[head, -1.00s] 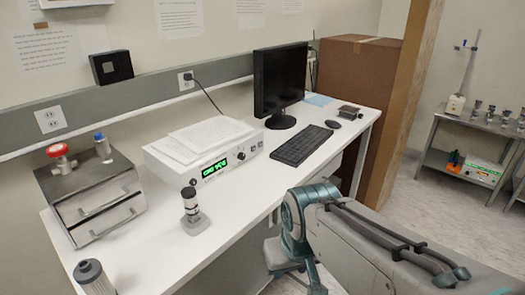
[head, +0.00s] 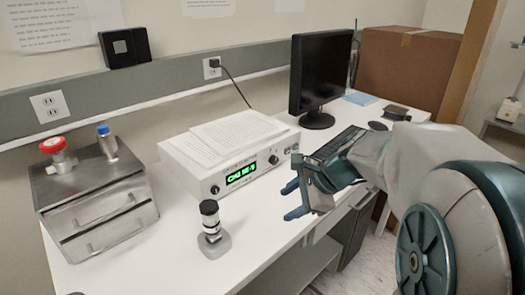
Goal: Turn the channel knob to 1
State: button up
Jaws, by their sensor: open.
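The white controller box (head: 225,160) stands on the bench with papers on its top. Its front has a green lit display (head: 241,174), whose characters are too small to read surely. A small dark knob (head: 273,160) is right of the display, and another dark round part (head: 214,190) is left of it. I cannot tell from labels which is the channel knob. My gripper (head: 292,200) is open and empty, in front of the box toward its right end, apart from it. Its blue-tipped fingers point left.
A metal drawer unit (head: 95,205) with red and blue valves stands at left. A small black-and-silver gauge (head: 211,230) stands on the bench before the box. A monitor (head: 323,75) and keyboard (head: 335,142) are to the right, the keyboard partly behind my arm. The front bench strip between gauge and gripper is clear.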

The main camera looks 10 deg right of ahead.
aim_at(276, 162)
jog(key=w+d+m+t, duration=0.1)
jog(key=w+m, duration=0.1)
jog(key=w+d+m+y+b, duration=0.1)
jog(key=w+d+m, duration=0.1)
jog(key=w+d+m+t+y+b, duration=0.1)
jog(key=w+m, duration=0.1)
jog(key=w, duration=0.1)
jog(key=shift+d+f+m+t, duration=0.3)
jog(key=shift+m, duration=0.1)
jog(key=w+d+r+m+t+b, duration=0.1)
jog(key=w+d+r+m+t, duration=0.15)
jog(key=w+d+m, duration=0.3)
jog(key=shift+m+t+y, duration=0.25)
jog(key=shift+t+y, duration=0.1)
jog(key=shift+y, duration=0.05)
jog(key=x, duration=1.3)
jog(key=shift+w+a+f+b, duration=0.1)
jog(key=shift+f+b, duration=0.3)
jog(key=shift+f, duration=0.05)
jog(key=c, duration=1)
